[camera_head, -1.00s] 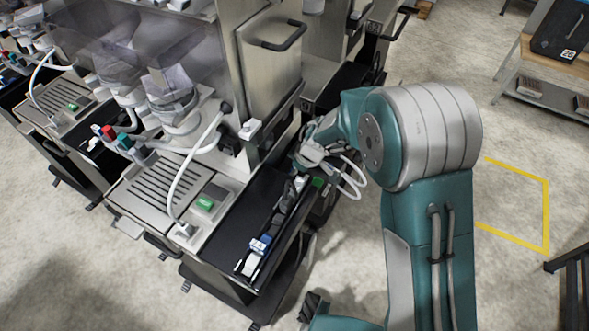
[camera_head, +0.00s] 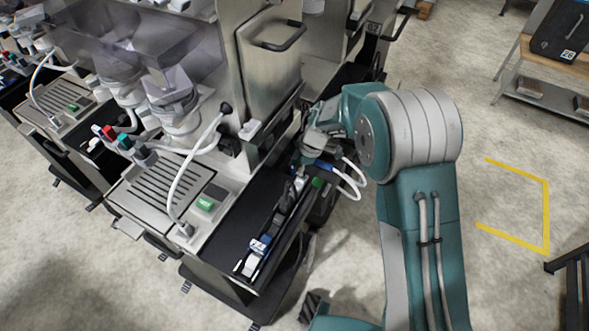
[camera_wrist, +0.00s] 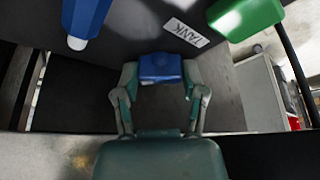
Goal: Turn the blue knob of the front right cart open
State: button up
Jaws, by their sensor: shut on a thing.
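The blue knob (camera_wrist: 161,68) sits in the middle of the wrist view, between the two fingers of my gripper (camera_wrist: 161,84). The fingers are shut on it from both sides. A label reading "TANK" (camera_wrist: 187,33) is on the dark panel just above and to the right of the knob. In the head view my gripper (camera_head: 301,178) reaches down at the right side of the front right cart (camera_head: 232,207), beside its black tray. The knob itself cannot be made out there, and my wrist covers that area.
In the wrist view a blue-and-white part (camera_wrist: 85,20) is at upper left and a green part (camera_wrist: 245,16) at upper right. A green block (camera_head: 317,183) lies close to my gripper in the head view. Open floor with a yellow marking (camera_head: 546,215) lies right of my arm.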

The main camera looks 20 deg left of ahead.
jog(key=n+h, duration=0.1)
jog(key=n, duration=0.2)
jog(key=n+g+h, duration=0.1)
jog(key=n, duration=0.3)
jog(key=shift+w+a+g, duration=0.1)
jog(key=shift+w+g, duration=0.1)
jog(key=shift+g, duration=0.1)
dwell(0.4)
jog(key=o, duration=1.1)
jog(key=shift+a, duration=0.1)
jog(key=shift+o, duration=0.2)
